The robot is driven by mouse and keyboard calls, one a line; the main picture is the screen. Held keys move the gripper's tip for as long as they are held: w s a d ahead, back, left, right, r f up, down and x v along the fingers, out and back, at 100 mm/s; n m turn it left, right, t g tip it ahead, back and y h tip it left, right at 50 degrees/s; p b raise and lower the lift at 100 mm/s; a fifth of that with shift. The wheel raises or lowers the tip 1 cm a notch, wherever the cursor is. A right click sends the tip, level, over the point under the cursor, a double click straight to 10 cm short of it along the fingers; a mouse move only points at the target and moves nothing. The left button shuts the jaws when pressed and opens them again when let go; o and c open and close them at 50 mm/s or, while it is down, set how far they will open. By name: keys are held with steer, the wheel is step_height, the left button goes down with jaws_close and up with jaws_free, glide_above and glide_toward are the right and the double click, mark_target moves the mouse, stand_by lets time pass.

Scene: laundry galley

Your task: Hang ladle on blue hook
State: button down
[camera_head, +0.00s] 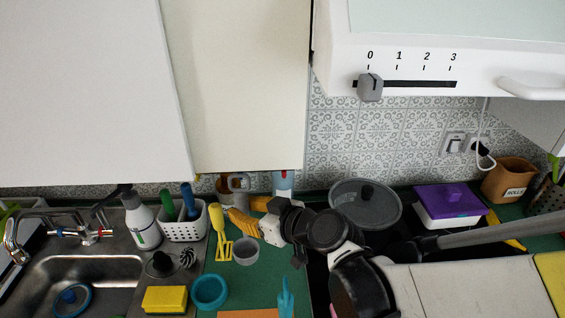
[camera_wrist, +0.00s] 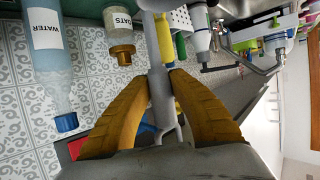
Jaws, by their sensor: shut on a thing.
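My gripper (camera_head: 248,216), with orange-yellow fingers, is shut on the handle of a grey ladle (camera_wrist: 158,98). In the wrist view the handle runs between the fingers (camera_wrist: 160,75), with a loop at its end near the palm. The ladle looks roughly upright. A blue patch (camera_wrist: 146,128) and a red patch show behind the fingers in the wrist view. I cannot tell whether either is a hook.
A water bottle (camera_wrist: 45,55) and a brown-lidded oats jar (camera_wrist: 122,50) stand near the tiled wall. A cabinet (camera_head: 245,90) overhangs the area. A yellow spatula (camera_head: 220,235), a white utensil basket (camera_head: 183,228), a teal bowl (camera_head: 209,291) and a glass lid (camera_head: 365,205) crowd the counter.

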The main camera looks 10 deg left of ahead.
steer(key=shift+w+a+f+b, duration=0.25)
steer(key=shift+w+b, duration=0.15)
steer(key=shift+w, duration=0.35)
steer(key=shift+w+a+f+b, duration=0.2)
steer(key=shift+w+f+b, duration=0.15)
steer(key=shift+w, duration=0.35)
steer(key=shift+w+a+f+b, duration=0.2)
steer(key=shift+w+b, duration=0.2)
steer(key=shift+w, duration=0.35)
steer(key=c, duration=1.7)
jaws_free()
steer(key=o, duration=0.6)
steer(key=shift+o, duration=0.2)
